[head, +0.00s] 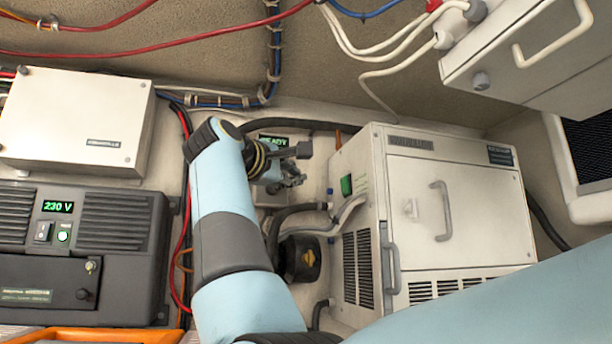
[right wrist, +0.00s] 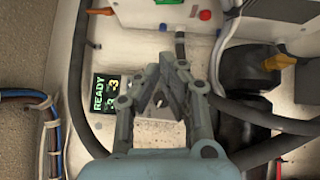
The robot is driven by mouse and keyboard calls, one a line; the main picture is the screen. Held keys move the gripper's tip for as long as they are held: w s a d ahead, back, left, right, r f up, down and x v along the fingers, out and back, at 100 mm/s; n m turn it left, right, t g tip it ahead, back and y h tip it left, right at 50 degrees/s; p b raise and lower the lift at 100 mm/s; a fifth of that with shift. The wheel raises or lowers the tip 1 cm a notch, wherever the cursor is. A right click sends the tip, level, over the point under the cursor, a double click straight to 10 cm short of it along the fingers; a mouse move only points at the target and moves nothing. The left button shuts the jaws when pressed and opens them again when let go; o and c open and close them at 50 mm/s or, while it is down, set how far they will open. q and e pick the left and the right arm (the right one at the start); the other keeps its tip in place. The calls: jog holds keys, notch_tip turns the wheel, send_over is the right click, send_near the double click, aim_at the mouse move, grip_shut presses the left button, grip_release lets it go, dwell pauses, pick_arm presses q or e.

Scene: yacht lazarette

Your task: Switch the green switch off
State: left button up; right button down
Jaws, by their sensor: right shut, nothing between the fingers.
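The green switch (head: 346,185) is on the left side wall of the white cabinet (head: 460,195) in the head view. A green part (right wrist: 168,2) shows at the top edge of the right wrist view, cut off by the frame. My right gripper (head: 296,181) is left of the green switch and apart from it. In the right wrist view the right gripper (right wrist: 174,64) has its fingertips together with nothing between them, over a pale panel. I cannot tell the switch's position. My left gripper is not in view.
A READY display (head: 273,139) is behind the right gripper; it also shows in the right wrist view (right wrist: 103,93). Dark hoses (head: 285,215) and a black round part (head: 300,258) lie below. A dark 230 V unit (head: 80,250) stands at left.

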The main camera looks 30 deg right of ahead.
aim_at(345, 186)
pick_arm(q)
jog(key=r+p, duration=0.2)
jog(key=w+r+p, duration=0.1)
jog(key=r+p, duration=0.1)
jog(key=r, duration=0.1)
jog(key=shift+p, duration=0.3)
pick_arm(e)
jog(key=w+d+r, duration=0.1)
jog(key=w+d, duration=0.2)
jog(key=d, duration=0.8)
jog(key=shift+w+d+r, duration=0.15)
jog(key=shift+w+d, duration=0.05)
jog(key=shift+w, duration=0.1)
